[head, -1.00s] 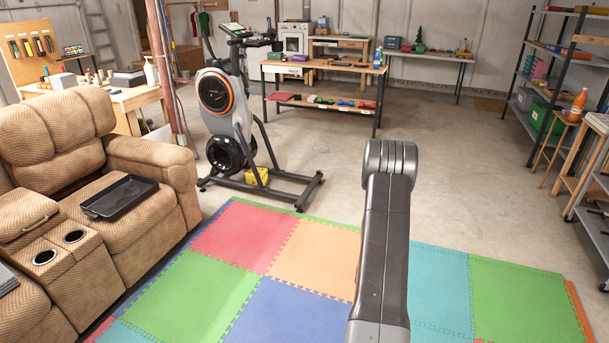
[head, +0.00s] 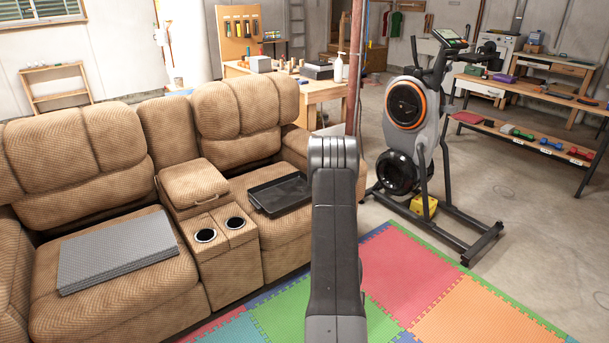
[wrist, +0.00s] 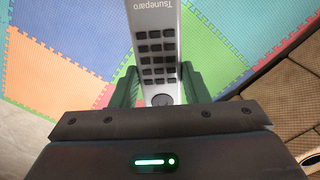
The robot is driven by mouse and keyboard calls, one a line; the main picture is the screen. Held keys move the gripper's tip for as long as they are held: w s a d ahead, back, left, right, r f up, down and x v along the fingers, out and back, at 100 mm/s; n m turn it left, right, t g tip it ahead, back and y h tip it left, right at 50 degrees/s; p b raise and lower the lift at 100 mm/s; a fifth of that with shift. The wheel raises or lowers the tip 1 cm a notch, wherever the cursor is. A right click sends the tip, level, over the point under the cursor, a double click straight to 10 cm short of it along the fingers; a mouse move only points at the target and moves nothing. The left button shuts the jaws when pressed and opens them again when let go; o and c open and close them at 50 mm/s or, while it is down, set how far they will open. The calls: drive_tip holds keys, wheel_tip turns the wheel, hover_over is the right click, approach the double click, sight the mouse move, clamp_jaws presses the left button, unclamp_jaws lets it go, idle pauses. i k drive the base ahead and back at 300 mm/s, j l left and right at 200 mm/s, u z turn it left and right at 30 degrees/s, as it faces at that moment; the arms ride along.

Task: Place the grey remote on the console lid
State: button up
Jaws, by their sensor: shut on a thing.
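My gripper (wrist: 160,90) is shut on the grey remote (wrist: 154,22) in the wrist view, with its green fingers on either side of it. The remote has dark buttons and lettering along it, and its far end runs out of the frame. Coloured floor mats lie below it. In the head view my arm hides the gripper and the remote. The console lid (head: 193,184) is the padded tan top between the two recliner seats, behind two cup holders. Nothing lies on the lid.
A black tray (head: 280,193) lies on the right seat beside the console. A grey folded pad (head: 118,250) lies on the left seat. An exercise machine (head: 412,140) stands right of the sofa. Foam mats (head: 395,270) cover open floor in front.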

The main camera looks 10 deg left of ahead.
sight(197, 181)
drive_tip(key=i+j+u, duration=0.1)
drive_tip(key=i+j, duration=0.4)
drive_tip(key=i, duration=0.15)
drive_tip(key=i+j+u, duration=0.15)
drive_tip(key=i+j, duration=0.35)
drive_tip(key=i, duration=0.15)
